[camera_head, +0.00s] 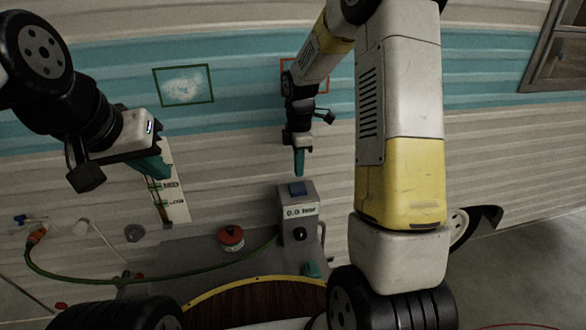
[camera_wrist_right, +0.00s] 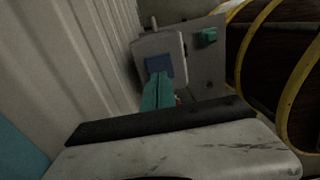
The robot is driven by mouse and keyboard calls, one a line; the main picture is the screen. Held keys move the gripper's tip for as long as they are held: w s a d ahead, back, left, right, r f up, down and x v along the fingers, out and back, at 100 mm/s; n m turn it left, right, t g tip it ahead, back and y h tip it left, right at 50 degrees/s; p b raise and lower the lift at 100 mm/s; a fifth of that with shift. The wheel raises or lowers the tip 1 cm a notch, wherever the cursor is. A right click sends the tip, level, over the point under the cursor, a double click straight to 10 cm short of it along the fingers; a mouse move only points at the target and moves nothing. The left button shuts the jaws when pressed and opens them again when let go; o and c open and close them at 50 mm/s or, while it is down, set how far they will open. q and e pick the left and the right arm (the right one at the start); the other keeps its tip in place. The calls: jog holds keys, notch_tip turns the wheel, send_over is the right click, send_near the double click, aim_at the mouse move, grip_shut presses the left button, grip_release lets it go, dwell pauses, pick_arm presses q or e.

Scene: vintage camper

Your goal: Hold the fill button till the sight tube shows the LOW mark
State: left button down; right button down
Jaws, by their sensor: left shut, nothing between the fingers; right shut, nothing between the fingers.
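A grey box (camera_head: 298,212) with a "0.0 bar" display has a blue button (camera_head: 297,188) on top; the button also shows in the right wrist view (camera_wrist_right: 153,66). My right gripper (camera_head: 298,174) is shut and empty, pointing down at the blue button. Its fingertips, in the right wrist view too (camera_wrist_right: 160,78), overlap the button's edge; I cannot tell whether they touch. A white marked board with a sight tube (camera_head: 178,206) stands at the wall. My left gripper (camera_head: 162,173) is shut and empty, covering its upper part. The marks are too small to read surely, and the tube level is unclear.
A red-topped round can (camera_head: 231,237) stands left of the box. A teal block (camera_head: 313,269) sits near the box's foot. A green hose (camera_head: 90,279) crosses the left side. A yellow-rimmed wooden round (camera_head: 260,303) lies in front.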

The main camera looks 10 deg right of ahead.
aim_at(297, 188)
notch_tip(297, 188, up, 8)
jog(key=shift+a+f, duration=0.15)
jog(key=shift+a, duration=0.15)
dwell(0.7)
jog(key=s+r+m+t, duration=0.3)
jog(key=s+r+m, duration=0.5)
jog(key=s+r, duration=0.25)
jog(key=s+r+m+t+y, duration=0.1)
jog(key=s+m+t+y, duration=0.1)
jog(key=s+m, duration=0.7)
jog(key=s+t, duration=0.1)
jog(key=s, duration=0.4)
jog(key=shift+r+m, duration=0.3)
jog(key=shift+r, duration=0.1)
